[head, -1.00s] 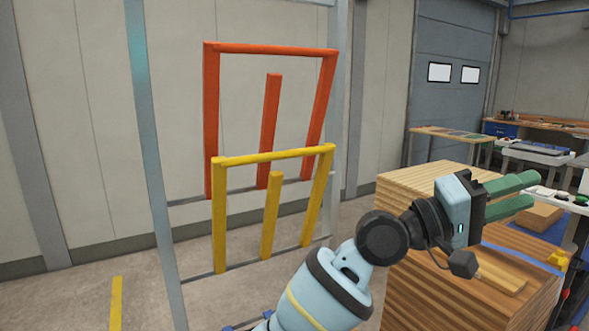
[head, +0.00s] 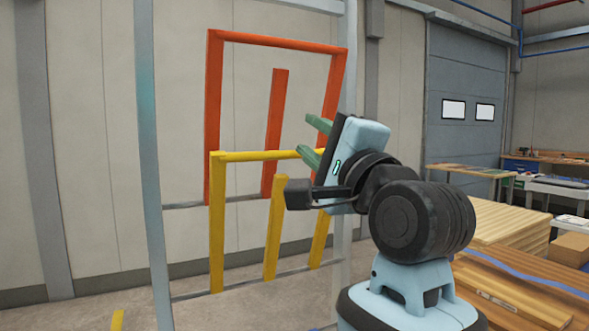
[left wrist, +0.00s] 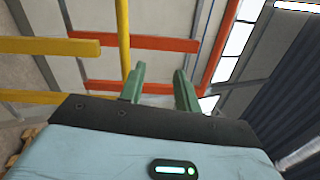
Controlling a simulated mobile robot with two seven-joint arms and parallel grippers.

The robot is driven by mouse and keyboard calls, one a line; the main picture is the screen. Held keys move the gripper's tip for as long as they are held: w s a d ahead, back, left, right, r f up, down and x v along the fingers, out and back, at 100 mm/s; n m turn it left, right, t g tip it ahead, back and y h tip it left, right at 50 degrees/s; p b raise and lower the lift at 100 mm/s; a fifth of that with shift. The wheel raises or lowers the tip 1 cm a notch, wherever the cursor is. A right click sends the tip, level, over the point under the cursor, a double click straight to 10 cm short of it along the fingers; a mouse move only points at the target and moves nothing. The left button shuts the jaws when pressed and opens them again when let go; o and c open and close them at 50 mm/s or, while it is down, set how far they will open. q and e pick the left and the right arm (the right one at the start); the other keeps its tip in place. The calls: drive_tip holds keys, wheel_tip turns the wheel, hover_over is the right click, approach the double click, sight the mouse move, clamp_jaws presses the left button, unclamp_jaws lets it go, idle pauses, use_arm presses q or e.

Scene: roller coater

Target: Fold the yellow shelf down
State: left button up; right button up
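The yellow shelf (head: 250,156) stands upright in the rack, with a top bar, two side posts and a shorter middle post. My left gripper (head: 313,141) is open and empty at the right end of its top bar. One green finger overlaps the bar there; I cannot tell whether they touch. In the left wrist view, the yellow shelf's top bar (left wrist: 122,40) runs just left of the left finger, not between the fingers of my left gripper (left wrist: 160,78).
An orange shelf (head: 214,100) of the same form stands upright above and behind the yellow one. Grey rack posts (head: 149,160) flank both. Stacked wooden boards (head: 510,222) stand at right. Bare floor (head: 70,300) lies left of the rack.

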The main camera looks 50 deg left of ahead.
sight(289, 156)
use_arm(q)
drive_tip(key=shift+w+a+f+n+h+p, duration=0.2)
drive_tip(key=shift+w+a+f+h, duration=0.2)
drive_tip(key=shift+a, duration=0.95)
drive_tip(key=shift+w+a+f+n+h+p, duration=0.1)
drive_tip(key=shift+w+a+f+n+h, duration=0.3)
drive_tip(key=shift+a, duration=1)
drive_tip(key=shift+w+a+f+h+p, duration=0.2)
drive_tip(key=shift+a+f+h, duration=0.3)
drive_tip(key=shift+a, duration=0.85)
drive_tip(key=shift+f, duration=0.1)
clamp_jaws()
